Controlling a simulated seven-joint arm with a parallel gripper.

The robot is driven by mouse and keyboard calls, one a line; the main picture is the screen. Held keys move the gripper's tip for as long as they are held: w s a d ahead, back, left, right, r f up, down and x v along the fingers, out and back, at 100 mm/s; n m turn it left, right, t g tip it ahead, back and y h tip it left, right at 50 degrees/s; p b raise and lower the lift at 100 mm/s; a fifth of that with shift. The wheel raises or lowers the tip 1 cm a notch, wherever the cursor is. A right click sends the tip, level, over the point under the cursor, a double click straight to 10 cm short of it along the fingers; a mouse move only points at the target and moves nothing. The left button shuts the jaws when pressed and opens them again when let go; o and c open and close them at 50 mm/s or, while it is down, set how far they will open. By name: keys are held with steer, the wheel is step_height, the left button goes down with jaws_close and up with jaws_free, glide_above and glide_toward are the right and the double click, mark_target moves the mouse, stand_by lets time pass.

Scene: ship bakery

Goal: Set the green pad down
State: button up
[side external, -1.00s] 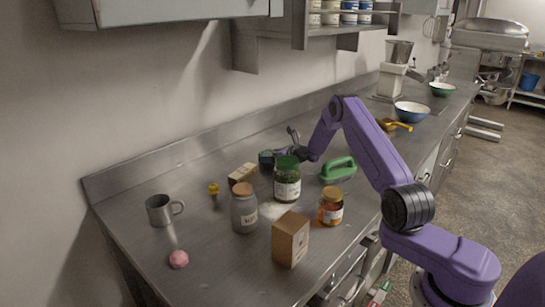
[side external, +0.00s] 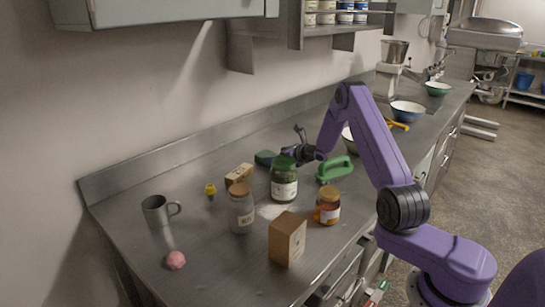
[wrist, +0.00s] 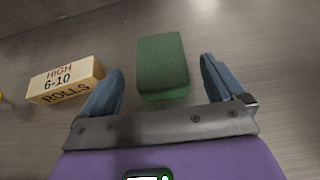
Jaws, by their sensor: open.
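The green pad (side external: 265,158) lies flat on the steel counter, behind the green-lidded jar. In the wrist view the green pad (wrist: 163,66) shows ahead of my gripper (wrist: 163,88), with its near end between the two blue fingers. The fingers stand apart with a gap on each side of the pad. In the side view my gripper (side external: 287,153) is just right of the pad and partly behind the jar lid, so its fingertips are hard to make out there.
A rolls box (wrist: 66,80) lies left of the pad; the side view shows this box (side external: 239,173) too. The green-lidded jar (side external: 284,182), green-handled tool (side external: 334,168), grey jar (side external: 241,210), honey-coloured jar (side external: 328,208) and carton (side external: 287,240) stand nearer. The counter behind the pad is clear.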

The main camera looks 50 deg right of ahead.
steer(key=shift+v, duration=1.2)
steer(key=shift+r, duration=0.1)
